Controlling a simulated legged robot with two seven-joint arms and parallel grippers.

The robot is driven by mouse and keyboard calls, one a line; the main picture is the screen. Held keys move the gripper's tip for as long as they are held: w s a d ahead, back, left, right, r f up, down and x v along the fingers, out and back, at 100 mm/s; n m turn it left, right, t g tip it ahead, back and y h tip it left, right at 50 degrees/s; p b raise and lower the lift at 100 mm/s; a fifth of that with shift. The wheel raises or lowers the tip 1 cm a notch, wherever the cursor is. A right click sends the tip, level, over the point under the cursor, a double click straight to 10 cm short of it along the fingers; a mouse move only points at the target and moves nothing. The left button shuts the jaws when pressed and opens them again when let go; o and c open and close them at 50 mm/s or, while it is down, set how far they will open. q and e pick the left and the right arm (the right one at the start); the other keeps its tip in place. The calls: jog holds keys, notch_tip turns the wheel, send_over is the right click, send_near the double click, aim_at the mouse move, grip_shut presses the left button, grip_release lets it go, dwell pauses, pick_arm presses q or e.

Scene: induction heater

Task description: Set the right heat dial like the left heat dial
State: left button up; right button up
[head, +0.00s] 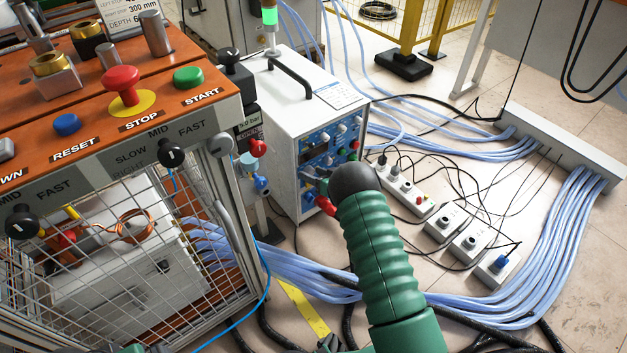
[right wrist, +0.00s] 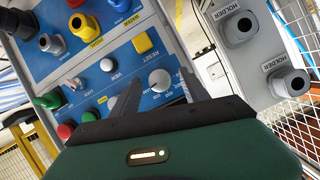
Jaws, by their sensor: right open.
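The white heater box (head: 318,120) stands right of the orange-topped cart, with a blue control panel (head: 325,150) on its front. My right gripper (head: 314,174) is in front of the panel's lower part, and my wrist hides part of it. In the right wrist view, the open fingers (right wrist: 155,68) straddle a white round dial (right wrist: 160,80) on the blue panel. I cannot tell whether they touch it. A smaller white knob (right wrist: 106,64) is left of the fingers. Which are the left and right heat dials, and their settings, I cannot read. My left gripper is not in view.
Near the gripper, the panel carries a yellow button (right wrist: 142,41), a red knob (right wrist: 65,131) and a green knob (right wrist: 50,100). A grey holder plate (right wrist: 240,60) is at the right. Blue hoses (head: 290,270) and power strips (head: 410,190) cover the floor.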

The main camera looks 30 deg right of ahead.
jog(key=shift+w, duration=0.1)
grip_shut()
dwell(0.3)
